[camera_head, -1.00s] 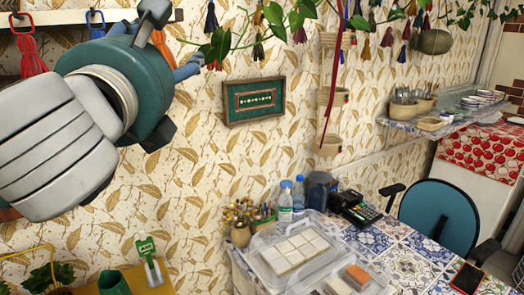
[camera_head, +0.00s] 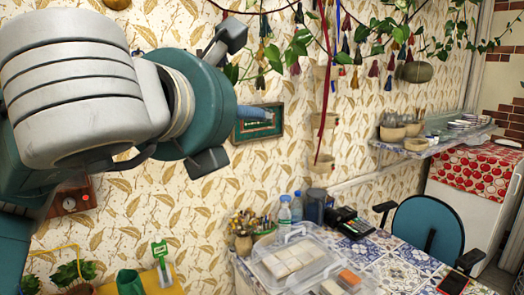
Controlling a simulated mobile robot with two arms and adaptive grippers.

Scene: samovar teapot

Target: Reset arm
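My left arm comes in from the left, large and close to the camera, with a grey ribbed link and a teal wrist. Dark grey parts stick out above and below the wrist. My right gripper is not in view. No samovar or teapot shows.
A blue-tiled table (camera_head: 405,266) bears a clear plastic box (camera_head: 312,252), bottles (camera_head: 284,212), a card terminal (camera_head: 350,222) and a phone (camera_head: 453,284). A teal chair (camera_head: 428,228) stands at right. Vines and tassels hang above. A wall shelf (camera_head: 425,150) holds bowls. Potted plants stand lower left.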

